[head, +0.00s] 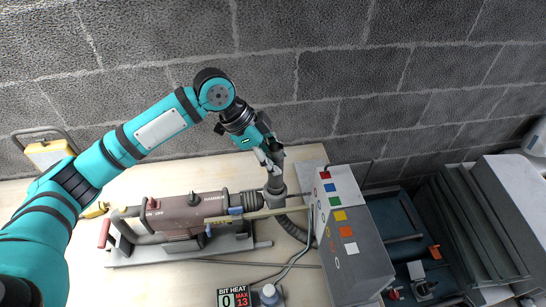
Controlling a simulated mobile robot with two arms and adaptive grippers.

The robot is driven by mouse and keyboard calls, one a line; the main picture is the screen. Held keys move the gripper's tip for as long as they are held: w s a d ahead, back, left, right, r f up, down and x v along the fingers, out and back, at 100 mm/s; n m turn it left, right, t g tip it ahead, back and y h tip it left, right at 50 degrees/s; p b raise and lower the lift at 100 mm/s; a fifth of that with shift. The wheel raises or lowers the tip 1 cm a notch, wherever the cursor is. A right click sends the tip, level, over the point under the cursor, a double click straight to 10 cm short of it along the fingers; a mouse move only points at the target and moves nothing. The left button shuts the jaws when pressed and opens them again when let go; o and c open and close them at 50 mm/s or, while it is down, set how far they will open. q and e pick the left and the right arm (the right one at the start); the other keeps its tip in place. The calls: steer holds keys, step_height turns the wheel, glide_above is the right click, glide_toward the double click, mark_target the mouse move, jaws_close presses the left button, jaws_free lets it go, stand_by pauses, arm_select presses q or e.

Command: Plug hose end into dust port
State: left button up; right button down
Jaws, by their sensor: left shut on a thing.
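My left gripper (273,162) reaches in from the upper left and points down. It is shut on the dark grey end of a hose (275,186), held upright just right of the drill's nose. The ribbed hose (292,228) runs from below this end toward the grey box. A brown-red drill (185,213) lies on a grey stand, its nose pointing right. I cannot make out the dust port clearly, nor whether the hose end touches it. My right gripper is not in view.
A yellowish bar (262,212) lies along the drill. A block wall (330,70) closes the back.

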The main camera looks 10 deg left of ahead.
arm_select(q)
steer(key=shift+p, duration=0.4)
steer(key=shift+f, duration=0.45)
stand_by(0.3)
steer(key=o, duration=1.2)
steer(key=shift+c, duration=0.2)
steer(key=v, duration=1.2)
